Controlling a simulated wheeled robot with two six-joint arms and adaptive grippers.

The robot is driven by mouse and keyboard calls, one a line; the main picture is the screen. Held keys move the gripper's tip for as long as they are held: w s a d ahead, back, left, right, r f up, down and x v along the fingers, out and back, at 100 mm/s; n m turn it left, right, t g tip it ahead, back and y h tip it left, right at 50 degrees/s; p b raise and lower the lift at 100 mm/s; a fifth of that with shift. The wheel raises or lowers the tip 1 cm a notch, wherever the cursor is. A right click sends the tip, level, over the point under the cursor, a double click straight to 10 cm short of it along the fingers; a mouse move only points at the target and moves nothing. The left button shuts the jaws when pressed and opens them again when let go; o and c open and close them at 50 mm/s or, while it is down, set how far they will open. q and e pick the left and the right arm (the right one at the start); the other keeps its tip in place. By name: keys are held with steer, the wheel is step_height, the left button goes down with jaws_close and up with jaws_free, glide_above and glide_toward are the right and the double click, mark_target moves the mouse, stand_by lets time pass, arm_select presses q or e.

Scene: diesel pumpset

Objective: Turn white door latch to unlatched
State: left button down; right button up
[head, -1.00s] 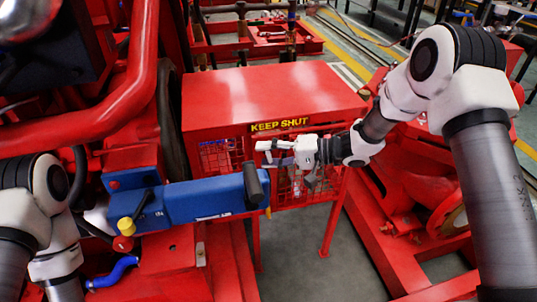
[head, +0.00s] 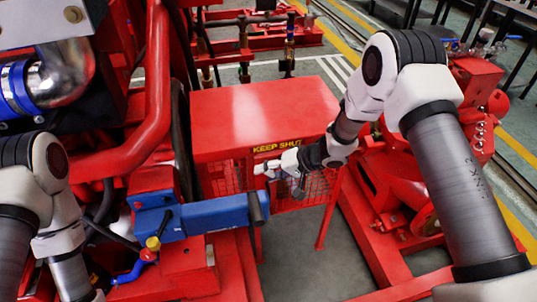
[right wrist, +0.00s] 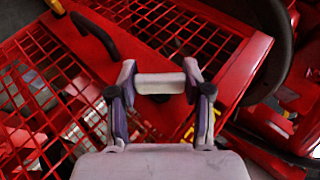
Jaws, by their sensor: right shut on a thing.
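The white door latch (right wrist: 159,83) is a short white bar between my right fingertips in the right wrist view, in front of the red mesh door (right wrist: 70,75). My right gripper (right wrist: 159,76) is shut on it, with one finger at each end. In the head view my right gripper (head: 270,169) is at the front of the red guard box (head: 265,105), just under the yellow "KEEP SHUT" label (head: 277,146). The latch is too small there to tell from the fingers. My left gripper is outside the frame.
A blue bar with a black end (head: 215,217) juts out just left of and below my right gripper. A thick red pipe (head: 150,110) stands at the left. Red pump parts (head: 400,185) are under my right arm. Bare grey floor (head: 290,260) shows below the box.

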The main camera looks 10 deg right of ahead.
steer(key=h+p, duration=0.1)
steer(key=p, duration=0.1)
steer(key=h+p, duration=0.2)
steer(key=p, duration=0.1)
steer(key=shift+a+r+n, duration=0.1)
steer(key=shift+r+n, duration=0.25)
steer(key=shift+n, duration=0.05)
steer(key=shift+f+h+p, duration=0.1)
steer(key=shift+h+p, duration=0.25)
steer(key=shift+h, duration=0.35)
steer(key=shift+f+h, duration=0.15)
steer(key=shift+h, duration=0.25)
steer(key=shift+f+n+g+h+b, duration=0.3)
steer(key=shift+n+h, duration=0.1)
steer(key=shift+h, duration=0.4)
steer(key=shift+h+b, duration=0.4)
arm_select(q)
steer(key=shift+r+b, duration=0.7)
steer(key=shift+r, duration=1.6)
arm_select(e)
steer(key=shift+r+h, duration=0.15)
steer(key=shift+h, duration=0.55)
